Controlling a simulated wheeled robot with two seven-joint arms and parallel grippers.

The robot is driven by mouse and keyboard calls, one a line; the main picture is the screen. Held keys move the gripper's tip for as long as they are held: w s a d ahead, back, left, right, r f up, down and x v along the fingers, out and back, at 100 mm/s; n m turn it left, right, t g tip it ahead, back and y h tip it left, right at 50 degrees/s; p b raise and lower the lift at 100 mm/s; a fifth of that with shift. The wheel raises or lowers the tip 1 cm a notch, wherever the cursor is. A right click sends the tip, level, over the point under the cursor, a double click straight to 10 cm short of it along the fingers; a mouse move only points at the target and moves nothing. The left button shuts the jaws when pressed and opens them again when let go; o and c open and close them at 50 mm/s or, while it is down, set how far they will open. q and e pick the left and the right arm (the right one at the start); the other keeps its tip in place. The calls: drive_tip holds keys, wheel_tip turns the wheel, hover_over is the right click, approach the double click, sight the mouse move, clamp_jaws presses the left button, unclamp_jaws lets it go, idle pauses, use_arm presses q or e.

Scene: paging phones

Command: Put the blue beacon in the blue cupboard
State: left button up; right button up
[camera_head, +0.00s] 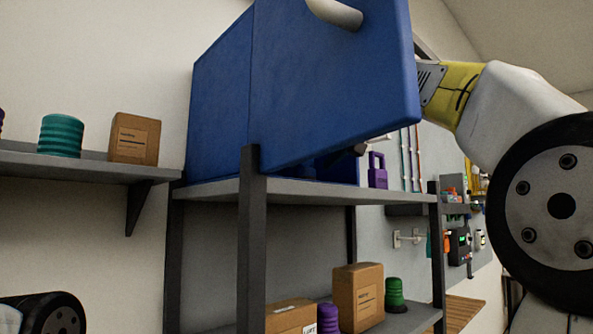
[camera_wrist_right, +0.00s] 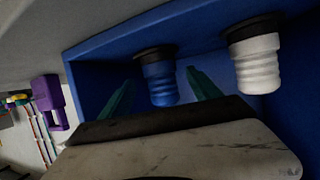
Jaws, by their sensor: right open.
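The blue cupboard (camera_head: 220,110) stands on the grey shelf rack with its door (camera_head: 335,85) swung open towards me. In the right wrist view, which looks upside down, the blue beacon (camera_wrist_right: 160,85) stands on its dark base inside the blue cupboard (camera_wrist_right: 90,85). A white beacon (camera_wrist_right: 256,62) stands beside it. My right gripper (camera_wrist_right: 162,78) is open, its two green fingers on either side of the blue beacon; I cannot tell whether they touch it. In the head view the door hides most of this gripper and the beacons. My left gripper is not in view.
A purple padlock-shaped object (camera_head: 377,172) stands on the rack beside the cupboard. Below are boxes (camera_head: 358,298), a purple beacon (camera_head: 327,318) and a green one (camera_head: 394,294). A wall shelf at left holds a teal beacon (camera_head: 61,136) and a box (camera_head: 134,139).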

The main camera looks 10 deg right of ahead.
drive_tip(key=v, duration=0.7)
